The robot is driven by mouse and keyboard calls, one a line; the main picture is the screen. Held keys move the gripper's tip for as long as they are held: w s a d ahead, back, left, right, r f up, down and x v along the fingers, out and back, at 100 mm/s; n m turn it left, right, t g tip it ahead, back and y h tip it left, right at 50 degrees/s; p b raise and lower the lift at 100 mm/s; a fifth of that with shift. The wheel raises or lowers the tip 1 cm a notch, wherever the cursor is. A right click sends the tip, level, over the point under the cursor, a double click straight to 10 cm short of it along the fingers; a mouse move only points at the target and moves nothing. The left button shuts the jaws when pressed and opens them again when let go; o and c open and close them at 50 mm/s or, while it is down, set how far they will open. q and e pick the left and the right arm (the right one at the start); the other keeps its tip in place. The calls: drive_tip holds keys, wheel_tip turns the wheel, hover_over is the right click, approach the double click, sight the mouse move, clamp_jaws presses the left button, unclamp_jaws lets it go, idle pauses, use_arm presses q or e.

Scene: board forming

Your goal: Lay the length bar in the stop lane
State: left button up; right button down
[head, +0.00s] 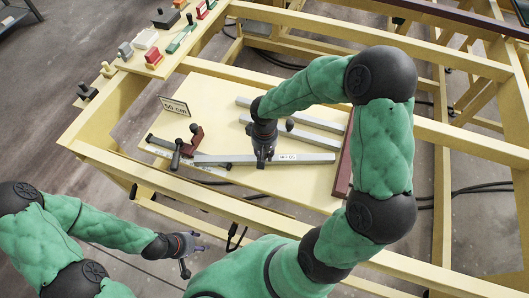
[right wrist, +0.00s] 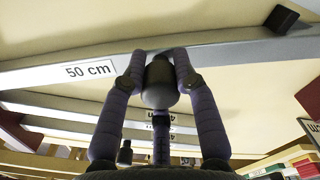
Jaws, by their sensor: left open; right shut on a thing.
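The grey length bar (head: 310,158), with a white label, lies across the yellow board (head: 225,100) in the head view. In the right wrist view the bar (right wrist: 35,75) reads "50 cm". My right gripper (head: 263,158) points down and is shut on the bar left of its label; its fingers (right wrist: 160,60) show in the right wrist view. The bar's left end is near a dark red block (head: 194,138) and a black-handled stop (head: 177,153). I cannot tell whether the bar touches the board. My left gripper (head: 187,245) is open and empty, low and left of the board.
Two more grey bars (head: 318,122) lie behind the held bar. A "50 cm" sign (head: 175,106) stands at the board's back left. A dark red strip (head: 343,165) borders the board's right side. Coloured blocks (head: 153,58) stand on the left ledge. Yellow frame beams surround the board.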

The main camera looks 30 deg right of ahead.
drive_tip(key=shift+f, duration=0.15)
drive_tip(key=c, duration=0.9)
unclamp_jaws()
wheel_tip(320, 180, up, 12)
drive_tip(key=shift+r, duration=0.1)
